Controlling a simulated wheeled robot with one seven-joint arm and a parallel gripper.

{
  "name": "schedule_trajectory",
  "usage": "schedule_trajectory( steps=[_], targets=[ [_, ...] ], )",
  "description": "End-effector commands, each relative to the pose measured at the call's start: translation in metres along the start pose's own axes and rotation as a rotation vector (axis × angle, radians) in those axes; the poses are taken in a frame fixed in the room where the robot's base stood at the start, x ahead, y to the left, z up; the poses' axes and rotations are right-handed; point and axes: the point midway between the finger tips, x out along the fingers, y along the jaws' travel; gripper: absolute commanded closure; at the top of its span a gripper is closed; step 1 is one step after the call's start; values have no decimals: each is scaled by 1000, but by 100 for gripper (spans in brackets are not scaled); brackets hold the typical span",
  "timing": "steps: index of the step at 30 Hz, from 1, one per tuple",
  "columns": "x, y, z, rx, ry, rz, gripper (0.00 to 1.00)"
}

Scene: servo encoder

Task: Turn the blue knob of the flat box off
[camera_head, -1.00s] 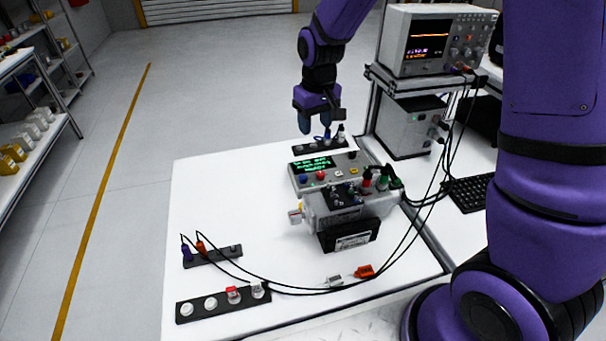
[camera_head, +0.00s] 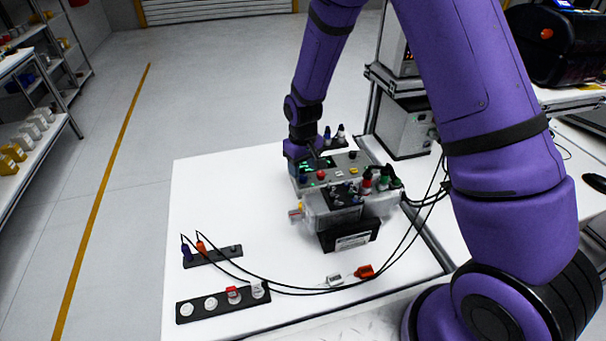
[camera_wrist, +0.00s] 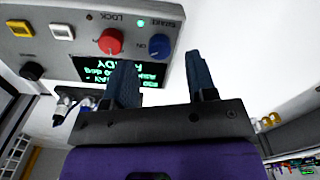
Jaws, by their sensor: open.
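The flat box (camera_head: 349,168) is grey and lies on the white table; its top panel also shows in the wrist view (camera_wrist: 75,45). In the wrist view, the blue knob (camera_wrist: 159,46) sits near the panel corner, beside a lit green lamp (camera_wrist: 140,23). The red knob (camera_wrist: 110,42) is next to it, with a dark green-text display (camera_wrist: 120,72) close by. My gripper (camera_wrist: 158,62) is open, with its two fingers on either side of the blue knob's line. I see no clear contact. In the head view my gripper hides part of the box's left end.
Cables run across the table to a front-left rack (camera_head: 212,257).

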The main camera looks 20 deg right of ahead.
Motion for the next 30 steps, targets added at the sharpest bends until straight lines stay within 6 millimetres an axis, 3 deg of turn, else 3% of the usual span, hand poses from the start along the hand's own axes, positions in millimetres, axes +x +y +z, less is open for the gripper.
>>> schedule_trajectory(
  steps=[7, 18, 25, 30],
  targets=[
    [27, 0, 0, 0, 0, 0, 48],
    [32, 0, 0, 0, 2, 0, 48],
    [32, 0, 0, 0, 1, 0, 98],
    [32, 0, 0, -4, 1, 0, 98]
  ],
)
